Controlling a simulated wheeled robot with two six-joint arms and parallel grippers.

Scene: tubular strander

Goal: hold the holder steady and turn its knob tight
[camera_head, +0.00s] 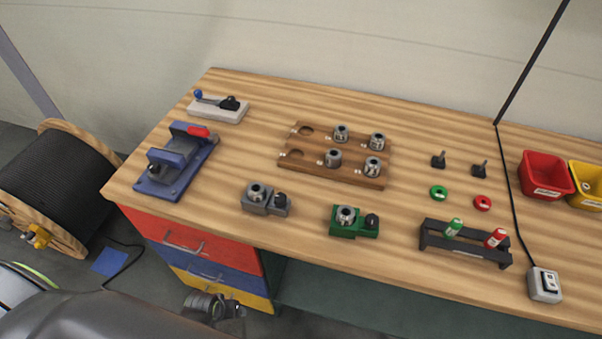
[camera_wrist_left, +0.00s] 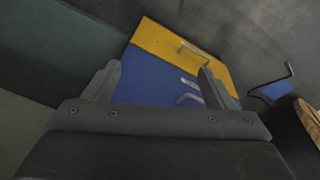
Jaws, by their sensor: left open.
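Two holders stand near the table's front edge in the head view. The grey holder (camera_head: 259,208) has a metal collet ring and a black knob (camera_head: 282,199). The green holder (camera_head: 345,233) to its right has a similar ring and a black knob (camera_head: 372,220). Both are upright and nothing touches them. I cannot tell how tight either knob is. My left gripper (camera_wrist_left: 160,82) is open and empty in the left wrist view, with the drawer fronts beyond its fingers. My right gripper is not in view.
A wooden rack (camera_head: 287,166) carries several metal rings. A blue vise-like fixture (camera_head: 163,185) stands left; a black stand (camera_head: 465,250) with green and red tools is at the right. A red bin (camera_head: 546,176) stands far right. Drawers (camera_head: 187,245) are below the front edge.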

